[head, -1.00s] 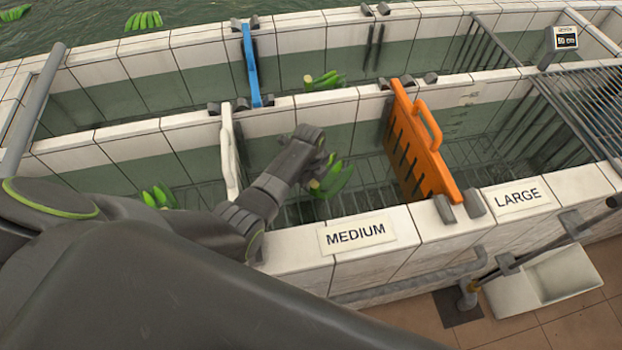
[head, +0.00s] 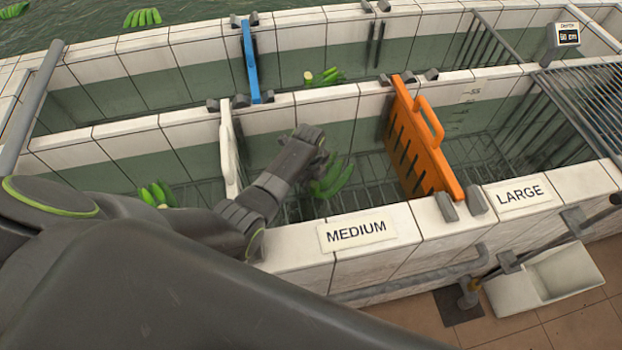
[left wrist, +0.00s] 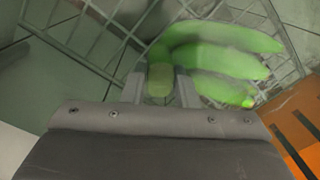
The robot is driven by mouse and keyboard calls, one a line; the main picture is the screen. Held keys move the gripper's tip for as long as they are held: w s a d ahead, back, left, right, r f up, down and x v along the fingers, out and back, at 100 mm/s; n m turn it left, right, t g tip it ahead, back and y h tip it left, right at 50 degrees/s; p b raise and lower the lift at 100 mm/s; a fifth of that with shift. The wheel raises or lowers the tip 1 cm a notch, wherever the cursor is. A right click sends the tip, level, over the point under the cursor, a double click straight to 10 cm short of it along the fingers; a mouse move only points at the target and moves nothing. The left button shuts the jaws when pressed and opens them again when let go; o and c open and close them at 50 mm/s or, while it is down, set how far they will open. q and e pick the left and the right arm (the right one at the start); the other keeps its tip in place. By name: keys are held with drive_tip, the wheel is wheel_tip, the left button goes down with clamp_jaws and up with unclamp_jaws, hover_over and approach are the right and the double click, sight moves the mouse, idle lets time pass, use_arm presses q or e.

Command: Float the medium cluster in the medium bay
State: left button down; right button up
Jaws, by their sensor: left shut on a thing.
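A green banana cluster (head: 334,180) hangs in the bay behind the MEDIUM label (head: 356,232). This medium bay lies between a white divider (head: 229,150) on the left and an orange slotted gate (head: 420,140) on the right. My left gripper (head: 322,160) reaches over the front wall into it. In the left wrist view, my left gripper (left wrist: 160,85) is shut on the cluster's stem end, with the green fingers (left wrist: 225,60) spreading to the right above a wire grid. Whether the cluster touches the water is hard to tell. My right gripper is not in view.
Another green cluster (head: 157,195) is in the bay left of the white divider. One more (head: 323,77) is in the channel behind, near a blue gate (head: 250,62). A LARGE label (head: 519,196) marks the bay to the right.

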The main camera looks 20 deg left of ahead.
use_arm(q)
drive_tip(key=c, duration=1.1)
unclamp_jaws()
drive_tip(key=shift+o, duration=0.2)
drive_tip(key=shift+s, duration=0.1)
wheel_tip(320, 180, up, 17)
drive_tip(key=shift+s+r, duration=0.2)
drive_tip(key=shift+s, duration=0.05)
drive_tip(key=shift+a, duration=0.1)
